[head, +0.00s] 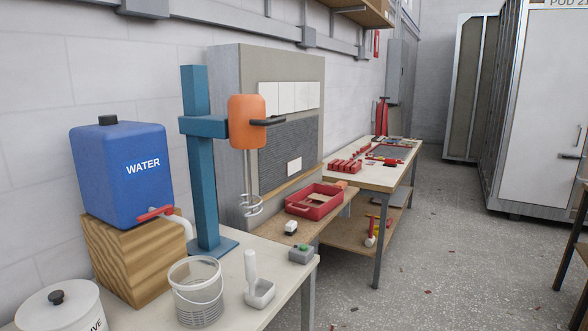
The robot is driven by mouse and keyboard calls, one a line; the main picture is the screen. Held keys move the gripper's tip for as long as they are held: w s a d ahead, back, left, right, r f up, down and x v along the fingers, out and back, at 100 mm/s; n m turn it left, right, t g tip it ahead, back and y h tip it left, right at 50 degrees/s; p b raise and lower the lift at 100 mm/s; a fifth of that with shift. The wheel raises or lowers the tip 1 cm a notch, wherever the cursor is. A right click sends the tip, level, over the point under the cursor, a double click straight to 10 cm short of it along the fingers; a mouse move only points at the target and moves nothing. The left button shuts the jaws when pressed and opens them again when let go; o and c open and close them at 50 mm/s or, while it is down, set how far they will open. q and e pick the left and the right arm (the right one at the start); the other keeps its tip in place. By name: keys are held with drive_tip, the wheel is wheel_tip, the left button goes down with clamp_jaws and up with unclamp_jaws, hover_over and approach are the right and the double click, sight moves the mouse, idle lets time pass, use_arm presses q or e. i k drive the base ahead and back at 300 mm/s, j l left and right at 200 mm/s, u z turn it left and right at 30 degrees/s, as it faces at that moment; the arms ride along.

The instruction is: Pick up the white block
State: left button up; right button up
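A small white block-like piece (291,225) with a dark lower part sits on the wooden shelf, in front of the red tray (316,203). A flat white piece (294,166) stands out against the dark ribbed area of the upright panel, low on its right side. I cannot tell from this view which of the two is the white block. Neither of my grippers is in view.
The near table holds a blue water tank (123,172) on a wooden block (130,255), a mixer stand (203,160), a clear bucket (196,292), a white-handled tool (257,285) and a grey switch box (301,253). Open floor (455,260) lies to the right.

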sight(292, 227)
drive_tip(key=i+l+u, duration=0.1)
drive_tip(key=i+l, duration=0.65)
drive_tip(key=l, duration=0.1)
